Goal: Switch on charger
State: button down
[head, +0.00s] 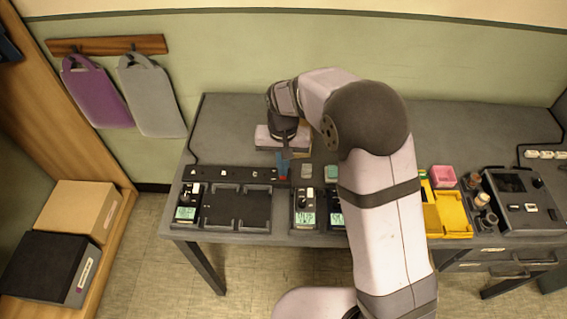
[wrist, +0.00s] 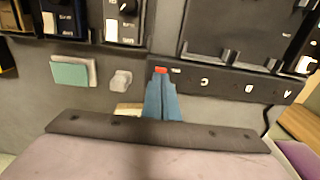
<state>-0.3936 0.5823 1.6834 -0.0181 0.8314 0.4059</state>
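My gripper (head: 283,166) points down over the right end of a dark switch strip (head: 232,173) on the bench. Its blue fingers (wrist: 163,93) are together, with nothing visible held. A small red piece (wrist: 161,70) shows right at the fingertips, at the strip's end. I cannot tell whether the fingers touch it. The strip carries several small white marks (wrist: 205,81). Chargers with pale green displays stand in front: one at the left (head: 187,213), one in the middle (head: 306,219), and one partly hidden by my arm (head: 336,219). They have white switches and black knobs.
Empty dark bays (head: 238,208) lie between the left and middle chargers. A green block (head: 331,172) and a small pale block (head: 307,171) sit right of my gripper. Yellow bins (head: 455,214), a pink box (head: 443,176) and a dark console (head: 520,202) stand further right.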

jog(key=shift+s+d+f, duration=0.1)
jog(key=shift+s+f, duration=0.2)
jog(key=shift+s, duration=0.15)
jog(key=shift+r+p, duration=0.5)
jog(key=shift+p, duration=0.05)
notch_tip(320, 180, up, 14)
jog(key=p, duration=0.1)
jog(key=shift+f, duration=0.15)
jog(key=shift+f+b, duration=0.25)
jog(key=shift+b, duration=0.6)
jog(key=shift+t+b, duration=0.3)
jog(key=shift+b, duration=0.85)
jog(key=shift+s+b, duration=0.1)
jog(key=shift+b, duration=0.8)
jog(key=shift+r, duration=0.35)
